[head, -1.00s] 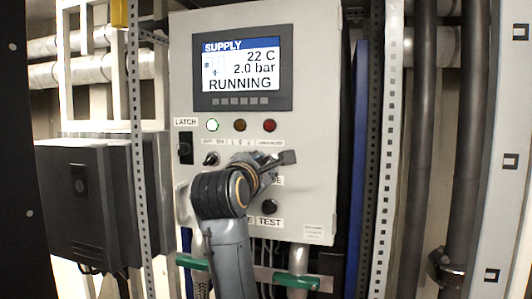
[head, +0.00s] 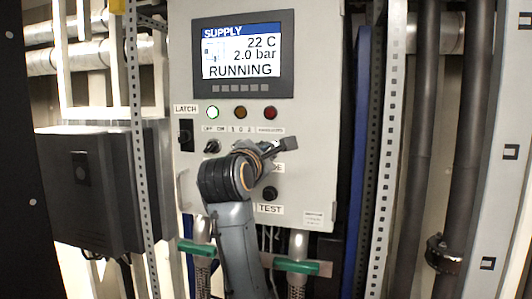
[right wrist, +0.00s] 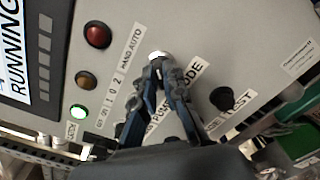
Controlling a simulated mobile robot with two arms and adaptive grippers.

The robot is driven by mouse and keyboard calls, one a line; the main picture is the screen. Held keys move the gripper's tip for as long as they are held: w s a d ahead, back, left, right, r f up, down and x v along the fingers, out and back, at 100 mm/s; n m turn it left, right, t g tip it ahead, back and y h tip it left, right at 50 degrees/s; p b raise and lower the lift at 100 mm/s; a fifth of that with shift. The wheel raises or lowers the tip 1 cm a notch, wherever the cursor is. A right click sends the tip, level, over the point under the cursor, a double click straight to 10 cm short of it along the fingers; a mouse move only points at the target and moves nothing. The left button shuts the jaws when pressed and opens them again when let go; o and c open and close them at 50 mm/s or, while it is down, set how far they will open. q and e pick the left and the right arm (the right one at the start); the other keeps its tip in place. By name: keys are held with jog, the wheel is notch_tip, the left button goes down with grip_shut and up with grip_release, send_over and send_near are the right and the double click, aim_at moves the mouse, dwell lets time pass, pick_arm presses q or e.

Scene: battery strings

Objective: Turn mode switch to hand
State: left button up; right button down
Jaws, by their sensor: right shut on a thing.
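The grey control panel (head: 310,60) faces me, with the mode switch under the HAND AUTO label. In the right wrist view, the switch's pale knob (right wrist: 158,56) sits between the fingertips of my right gripper (right wrist: 157,68), beside the HAND AUTO label (right wrist: 130,46) and the MODE label (right wrist: 190,73). The gripper is shut on this knob. In the head view, my right gripper (head: 274,147) reaches up to the panel below the red lamp and hides the switch. Which way the knob points is hard to tell. My left gripper is not in view.
The display (head: 240,55) reads RUNNING. The green lamp (head: 213,112) is lit. An off/on switch (head: 212,146) and latch (head: 186,135) are left of my arm. A black TEST knob (head: 270,193) is just below my gripper. A handle (head: 182,190) sticks out at lower left.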

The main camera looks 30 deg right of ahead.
jog(key=shift+n, duration=0.4)
jog(key=n+b, duration=0.3)
jog(key=n, duration=0.5)
jog(key=shift+w+a, duration=0.1)
jog(key=shift+a, duration=0.05)
jog(key=n+b, duration=0.1)
jog(key=n, duration=0.3)
jog(key=shift+w+n, duration=0.1)
jog(key=shift+n, duration=0.3)
jog(key=n+b, duration=0.1)
jog(key=n, duration=0.3)
jog(key=shift+a, duration=0.1)
jog(key=shift+n, duration=0.3)
jog(key=c, duration=1.4)
grip_release()
